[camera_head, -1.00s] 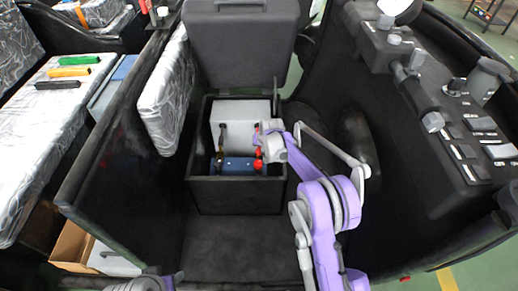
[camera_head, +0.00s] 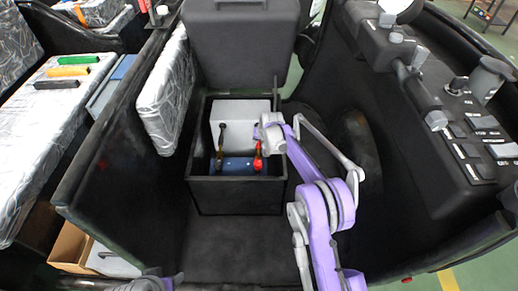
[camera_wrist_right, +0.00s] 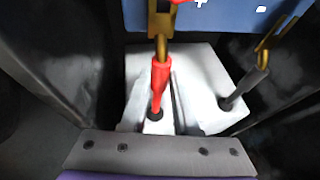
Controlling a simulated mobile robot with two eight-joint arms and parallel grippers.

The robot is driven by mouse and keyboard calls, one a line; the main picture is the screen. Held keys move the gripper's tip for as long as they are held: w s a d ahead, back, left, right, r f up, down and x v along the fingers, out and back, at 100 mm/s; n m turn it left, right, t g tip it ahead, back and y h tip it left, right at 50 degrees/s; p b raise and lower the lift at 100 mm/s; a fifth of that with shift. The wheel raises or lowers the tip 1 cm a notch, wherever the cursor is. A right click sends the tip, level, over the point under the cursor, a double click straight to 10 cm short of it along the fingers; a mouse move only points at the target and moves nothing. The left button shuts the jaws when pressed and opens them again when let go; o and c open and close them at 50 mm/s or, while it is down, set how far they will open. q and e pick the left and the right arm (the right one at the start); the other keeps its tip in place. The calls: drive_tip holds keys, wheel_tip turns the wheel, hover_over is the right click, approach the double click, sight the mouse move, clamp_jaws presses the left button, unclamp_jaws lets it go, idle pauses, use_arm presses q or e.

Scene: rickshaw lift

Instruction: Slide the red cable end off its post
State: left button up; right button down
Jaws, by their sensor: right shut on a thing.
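The red cable end (camera_wrist_right: 161,75) is a red sleeve with a brass-coloured lug (camera_wrist_right: 161,25). My right gripper (camera_wrist_right: 157,118) is shut on the red cable end, its pale fingers on either side of the sleeve. In the head view the red cable end (camera_head: 258,160) shows just below my right gripper (camera_head: 262,138), over the blue battery (camera_head: 238,166). A bit of red shows by the lug at the top edge of the wrist view. I cannot tell whether the lug still sits around its post.
The battery sits in an open black box (camera_head: 237,200) with its lid raised behind. A pale grey block (camera_head: 240,112) fills the box's back. A dark cable (camera_head: 221,135) with a brass lug stands on the left. The box walls are close around.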

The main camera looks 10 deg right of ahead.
drive_tip(key=shift+w+d+f, duration=0.1)
drive_tip(key=shift+w+d, duration=0.05)
drive_tip(key=shift+w, duration=0.4)
drive_tip(key=shift+w+d, duration=0.1)
drive_tip(key=shift+w, duration=0.45)
drive_tip(key=shift+w+d+r+b, duration=0.1)
drive_tip(key=shift+w+r+b, duration=0.1)
drive_tip(key=shift+b, duration=0.1)
drive_tip(key=c, duration=0.7)
unclamp_jaws()
drive_tip(key=shift+f, duration=0.1)
drive_tip(key=shift+o, duration=0.2)
drive_tip(key=p+v, duration=0.2)
drive_tip(key=v, duration=0.9)
drive_tip(key=shift+f, duration=0.1)
